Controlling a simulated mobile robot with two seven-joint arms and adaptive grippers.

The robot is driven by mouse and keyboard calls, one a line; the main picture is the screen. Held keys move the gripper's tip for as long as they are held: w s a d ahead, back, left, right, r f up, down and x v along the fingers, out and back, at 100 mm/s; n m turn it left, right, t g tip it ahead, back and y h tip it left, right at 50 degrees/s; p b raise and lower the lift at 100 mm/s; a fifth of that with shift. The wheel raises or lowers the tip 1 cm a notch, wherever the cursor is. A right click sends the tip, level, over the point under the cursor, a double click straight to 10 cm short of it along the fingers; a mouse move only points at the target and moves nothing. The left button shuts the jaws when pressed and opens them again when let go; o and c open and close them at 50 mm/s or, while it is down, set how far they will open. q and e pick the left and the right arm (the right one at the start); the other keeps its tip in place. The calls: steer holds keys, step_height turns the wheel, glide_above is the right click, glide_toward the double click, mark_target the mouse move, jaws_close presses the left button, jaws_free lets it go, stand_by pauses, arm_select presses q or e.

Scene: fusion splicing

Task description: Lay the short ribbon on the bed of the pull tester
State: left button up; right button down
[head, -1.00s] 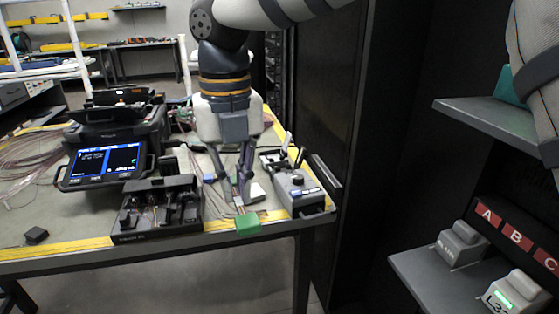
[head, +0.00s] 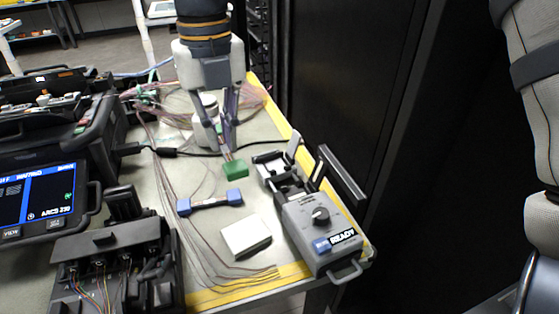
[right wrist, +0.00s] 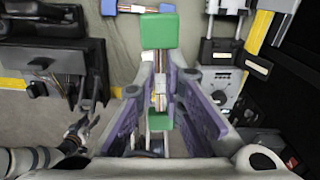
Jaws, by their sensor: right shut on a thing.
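My right gripper (head: 226,148) is shut on the short ribbon (right wrist: 159,85), which has a green block at each end. One green block (head: 236,169) shows below the fingertips in the head view; the right wrist view shows the far block (right wrist: 158,30) and the near one between the purple fingers. The ribbon is held above the table. The pull tester (head: 318,224) is a grey box with a knob and a READY display. Its bed (head: 284,181), with clamps, lies just right of the held ribbon. A small dark gripper, likely my left (right wrist: 80,130), shows at lower left; its opening is unclear.
A blue-ended bar (head: 208,202) and a white block (head: 246,237) lie on the table left of the tester. The splicer (head: 50,205) and a black fixture (head: 105,250) stand further left. Loose fibres cross the table. A black cabinet (head: 345,90) rises behind the tester.

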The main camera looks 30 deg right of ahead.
steer(key=d+f, duration=0.8)
steer(key=w+d+f, duration=0.1)
steer(key=d+f, duration=0.3)
steer(key=shift+d, duration=0.25)
steer(key=shift+w+f, duration=0.1)
steer(key=shift+f, duration=0.1)
